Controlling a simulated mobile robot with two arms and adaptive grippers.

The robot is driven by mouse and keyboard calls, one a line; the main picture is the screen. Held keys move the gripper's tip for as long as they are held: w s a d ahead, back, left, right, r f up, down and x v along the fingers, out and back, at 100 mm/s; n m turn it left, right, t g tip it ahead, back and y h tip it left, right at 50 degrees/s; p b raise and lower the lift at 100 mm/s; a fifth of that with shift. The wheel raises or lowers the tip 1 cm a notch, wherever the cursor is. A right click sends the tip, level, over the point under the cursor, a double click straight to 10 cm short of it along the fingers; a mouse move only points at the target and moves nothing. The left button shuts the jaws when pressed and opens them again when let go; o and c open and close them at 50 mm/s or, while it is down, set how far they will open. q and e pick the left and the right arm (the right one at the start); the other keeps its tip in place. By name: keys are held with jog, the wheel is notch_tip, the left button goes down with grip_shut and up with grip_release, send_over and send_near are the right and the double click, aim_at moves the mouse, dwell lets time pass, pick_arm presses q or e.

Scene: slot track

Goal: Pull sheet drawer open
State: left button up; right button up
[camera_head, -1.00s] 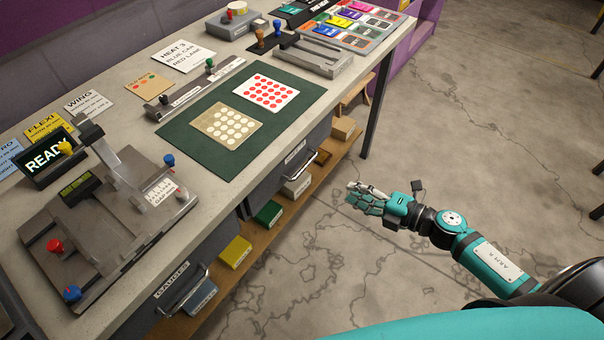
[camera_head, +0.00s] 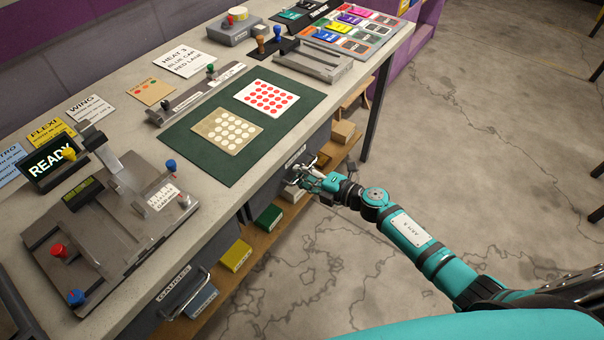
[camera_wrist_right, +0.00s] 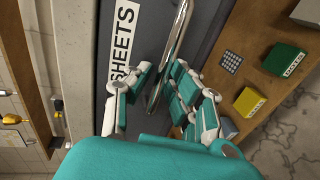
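The sheet drawer (camera_wrist_right: 195,42) has a grey front with a white SHEETS label (camera_wrist_right: 123,42) in the right wrist view. Its metal bar handle (camera_wrist_right: 177,40) runs between my right gripper's fingers (camera_wrist_right: 160,88). The fingers are parted around the bar; firm contact cannot be made out. In the head view the drawer's label (camera_head: 295,156) shows under the table edge, and my right gripper (camera_head: 310,175) is at the drawer front, covering most of the handle. The drawer looks shut. My left gripper is in neither view.
A second drawer with a GAUGES label (camera_head: 174,283) is at the lower left. A wooden shelf (camera_head: 262,243) below holds a green box (camera_head: 269,217), a yellow box (camera_head: 236,255) and others. A green mat (camera_head: 225,170) lies on the table. The floor to the right is clear.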

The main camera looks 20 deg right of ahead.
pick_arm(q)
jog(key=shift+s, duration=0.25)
pick_arm(e)
grip_shut()
dwell(0.3)
